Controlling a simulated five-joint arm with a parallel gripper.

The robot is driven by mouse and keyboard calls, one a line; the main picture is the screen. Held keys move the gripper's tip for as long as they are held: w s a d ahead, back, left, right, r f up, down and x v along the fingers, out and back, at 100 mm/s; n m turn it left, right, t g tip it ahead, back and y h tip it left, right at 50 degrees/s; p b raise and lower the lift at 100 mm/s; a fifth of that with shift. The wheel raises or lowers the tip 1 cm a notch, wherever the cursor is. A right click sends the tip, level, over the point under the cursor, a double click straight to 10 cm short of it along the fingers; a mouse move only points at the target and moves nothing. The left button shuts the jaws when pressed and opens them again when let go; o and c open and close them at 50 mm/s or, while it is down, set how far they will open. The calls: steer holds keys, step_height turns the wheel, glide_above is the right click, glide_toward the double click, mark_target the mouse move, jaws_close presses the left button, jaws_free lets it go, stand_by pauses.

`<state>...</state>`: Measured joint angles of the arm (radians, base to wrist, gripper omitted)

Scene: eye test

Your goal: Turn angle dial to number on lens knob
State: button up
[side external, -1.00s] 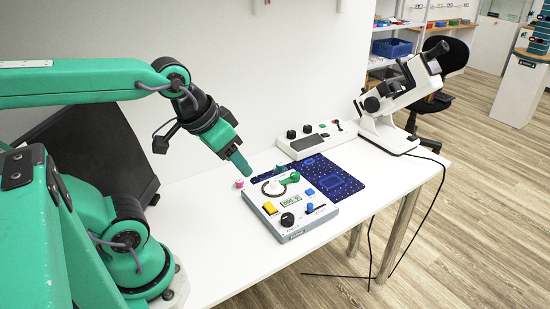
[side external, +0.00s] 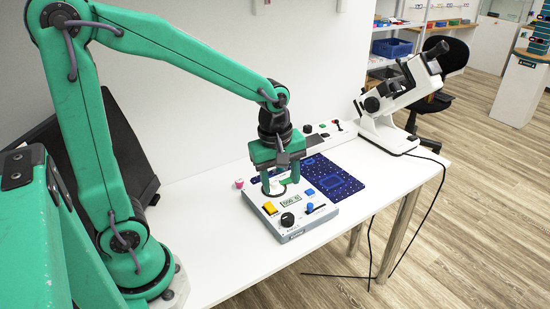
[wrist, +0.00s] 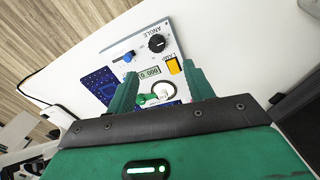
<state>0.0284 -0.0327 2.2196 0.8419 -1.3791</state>
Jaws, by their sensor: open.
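The grey control box (side external: 300,230) lies on the white table. It carries a black knob (side external: 288,219), which also shows in the wrist view (wrist: 156,43) beside the word ANGLE, and a small display (side external: 291,202) that seems to read 000.0. My gripper (side external: 280,182) points down over the rear of the box, open and empty. In the wrist view its fingers (wrist: 160,72) stand apart on either side of the display and dark ring (wrist: 172,86). The black knob is ahead of the fingertips. A white lens instrument (side external: 388,135) with a black side knob (side external: 372,104) stands back right; no number is legible on it.
A second control panel (side external: 330,137) is behind. A pink-topped piece (side external: 239,184) stands left. The table's front left is clear.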

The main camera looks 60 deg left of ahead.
mark_target(288, 217)
steer(key=f+n, duration=0.1)
steer(key=w+f+n, duration=0.1)
steer(key=f, duration=0.1)
steer(key=w+f+n+g, duration=0.1)
steer(key=n, duration=0.1)
steer(key=shift+d+f, duration=0.15)
steer(key=shift+w+f, duration=0.1)
steer(key=shift+f, duration=3.8)
steer(key=c, duration=1)
steer(key=shift+o, duration=0.2)
